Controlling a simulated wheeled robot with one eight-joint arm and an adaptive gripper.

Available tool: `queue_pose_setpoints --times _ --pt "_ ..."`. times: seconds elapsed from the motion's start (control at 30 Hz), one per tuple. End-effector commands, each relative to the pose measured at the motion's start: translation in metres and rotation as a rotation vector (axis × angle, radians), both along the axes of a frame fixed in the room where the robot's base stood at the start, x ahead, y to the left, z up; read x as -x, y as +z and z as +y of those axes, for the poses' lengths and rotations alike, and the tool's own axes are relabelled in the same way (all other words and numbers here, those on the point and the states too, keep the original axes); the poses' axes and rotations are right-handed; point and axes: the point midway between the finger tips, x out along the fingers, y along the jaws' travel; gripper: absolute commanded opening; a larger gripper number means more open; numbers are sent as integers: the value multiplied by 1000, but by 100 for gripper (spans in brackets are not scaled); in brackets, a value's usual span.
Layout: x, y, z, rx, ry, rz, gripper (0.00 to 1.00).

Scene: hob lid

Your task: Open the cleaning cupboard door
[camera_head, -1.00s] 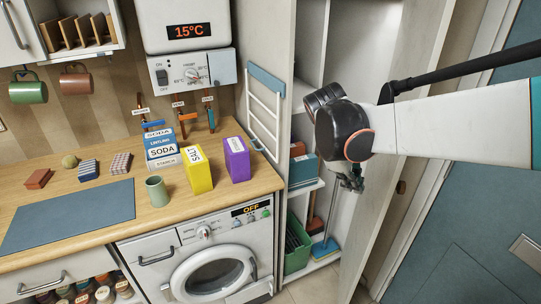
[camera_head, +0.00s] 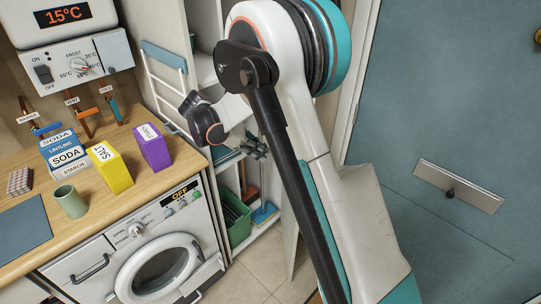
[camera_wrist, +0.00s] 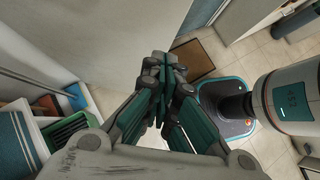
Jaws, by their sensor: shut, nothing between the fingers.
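The tall cleaning cupboard (camera_head: 203,65) stands open, with its shelves and contents showing. Its pale door (camera_head: 291,215) stands swung out to the right, mostly hidden behind my arm. My gripper (camera_head: 257,150) is in front of the cupboard opening, between the shelves and the door. In the wrist view my gripper (camera_wrist: 165,64) has its fingers closed together with nothing between them. A broad pale panel, seemingly the door (camera_wrist: 95,40), fills the upper left there. I cannot tell whether the fingers touch it.
A green crate (camera_head: 236,222) and a blue-headed broom (camera_head: 265,212) stand low in the cupboard. The worktop (camera_head: 110,205) and washing machine (camera_head: 160,265) are at left. A blue-grey room door (camera_head: 440,100) is at right. Tiled floor (camera_head: 262,268) shows between.

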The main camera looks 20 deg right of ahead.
Motion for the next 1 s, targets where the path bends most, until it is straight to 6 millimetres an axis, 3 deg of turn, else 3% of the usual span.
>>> queue_pose_setpoints --times 0.43,0.7,1.0 --pt "20 -63 -58 0 -3 -2 0" --pt "31 -59 -88 0 -1 -2 0" --pt "32 -57 -93 0 -1 -2 0"
